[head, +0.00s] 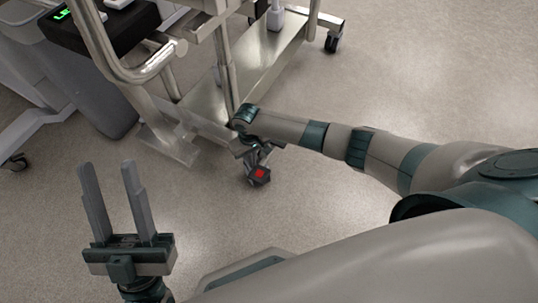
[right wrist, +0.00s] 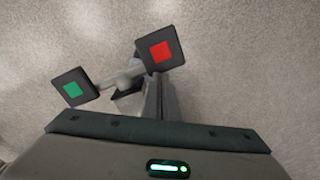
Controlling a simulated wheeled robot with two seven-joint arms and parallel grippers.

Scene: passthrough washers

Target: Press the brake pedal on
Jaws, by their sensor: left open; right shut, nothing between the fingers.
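The pedal unit has a black pad with a red square (right wrist: 160,51) and a black pad with a green square (right wrist: 73,90), joined by a tilted metal bar. The red pad also shows in the head view (head: 259,174), low at the cart's near end; the green pad is hidden there. My right gripper (head: 262,153) is shut and empty, right at the red pad. In the right wrist view its fingers (right wrist: 161,85) end at the red pad's lower edge; I cannot tell whether they touch it. My left gripper (head: 107,165) is open and empty, away to the left.
A metal-framed cart with a low shelf (head: 250,75) and caster wheels (head: 332,42) stands behind the pedals. A grey machine with a black box (head: 100,28) is at the upper left. The floor (head: 440,70) at the right is clear.

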